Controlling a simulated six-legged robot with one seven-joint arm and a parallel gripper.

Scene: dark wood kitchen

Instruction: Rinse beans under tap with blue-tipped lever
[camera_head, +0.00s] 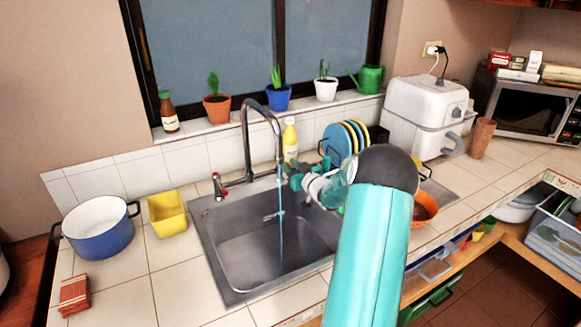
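The chrome tap (247,135) arches over the steel sink (235,262). A thin bluish stream of water (282,235) falls from its spout into the basin. The left lever (218,186) has a red tip. My gripper (288,172) is at the tap's right side, where it and the spout hide any blue-tipped lever. Its fingers are too small and overlapped to show whether they are open or shut. An orange bowl (430,202) stands right of the sink, partly behind my arm, with something brown inside. I cannot tell whether this is beans.
A blue-and-white pot (98,230) and a yellow container (167,213) stand left of the sink. A yellow bottle (290,141) and a plate rack with plates (338,142) stand behind my gripper. The front-left counter is mostly clear.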

